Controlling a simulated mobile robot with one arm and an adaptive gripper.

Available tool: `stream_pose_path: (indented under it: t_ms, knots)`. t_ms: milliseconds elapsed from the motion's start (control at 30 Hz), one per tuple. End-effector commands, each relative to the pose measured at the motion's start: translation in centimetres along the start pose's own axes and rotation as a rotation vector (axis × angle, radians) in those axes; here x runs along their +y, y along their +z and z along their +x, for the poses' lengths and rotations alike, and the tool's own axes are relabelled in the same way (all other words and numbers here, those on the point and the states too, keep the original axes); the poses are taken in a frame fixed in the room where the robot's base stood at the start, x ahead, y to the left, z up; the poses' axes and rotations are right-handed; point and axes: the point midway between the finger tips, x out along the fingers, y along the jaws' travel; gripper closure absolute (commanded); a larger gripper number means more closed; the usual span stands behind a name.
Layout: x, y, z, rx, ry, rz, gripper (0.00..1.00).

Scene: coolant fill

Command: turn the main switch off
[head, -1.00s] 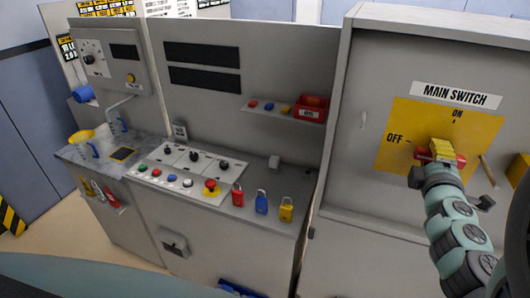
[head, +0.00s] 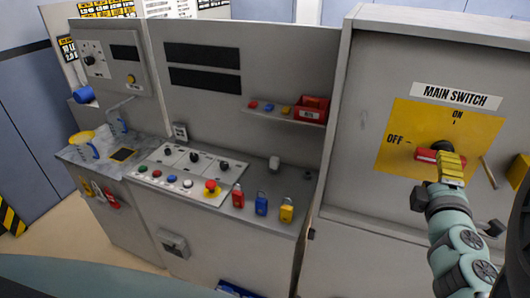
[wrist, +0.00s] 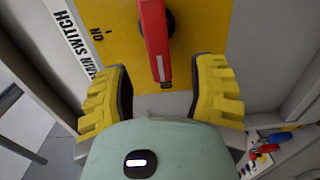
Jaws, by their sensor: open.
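The main switch has a red bar handle (head: 427,156) on a dark round hub (head: 443,146), set on a yellow plate (head: 400,120). The handle lies roughly level, with its white-marked end toward the OFF label (head: 394,139). ON is printed above the hub. In the wrist view the red handle (wrist: 155,35) runs down from the top, its white-marked end toward me. My gripper (head: 450,168) has yellow fingers and stands in front of and just below the handle. In the wrist view my gripper (wrist: 163,95) is open and empty, fingers apart on either side of the handle's line.
A pale lever (head: 488,172) sticks out right of the plate. On the left, a bench holds a button panel (head: 180,175), red, blue and yellow padlocks (head: 261,203) and a jug (head: 84,146). A shelf above carries a red box (head: 311,109).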

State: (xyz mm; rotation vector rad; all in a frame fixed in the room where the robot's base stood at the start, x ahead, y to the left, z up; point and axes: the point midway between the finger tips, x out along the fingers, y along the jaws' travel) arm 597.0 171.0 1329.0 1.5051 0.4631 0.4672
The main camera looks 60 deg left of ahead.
Motion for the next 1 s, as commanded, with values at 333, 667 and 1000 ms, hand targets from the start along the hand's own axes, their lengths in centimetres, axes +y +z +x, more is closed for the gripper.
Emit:
stream_pose_path:
  t_ms: [333, 667, 1000]
  knots:
    - [-0.1, 0.3, -4.5, -0.009, -0.002, -0.001, 0.43]
    - [0.1, 0.1, -6.3, -0.003, 0.002, 0.0, 0.43]
    - [0.1, 0.0, -6.4, -0.001, 0.001, -0.001, 0.43]
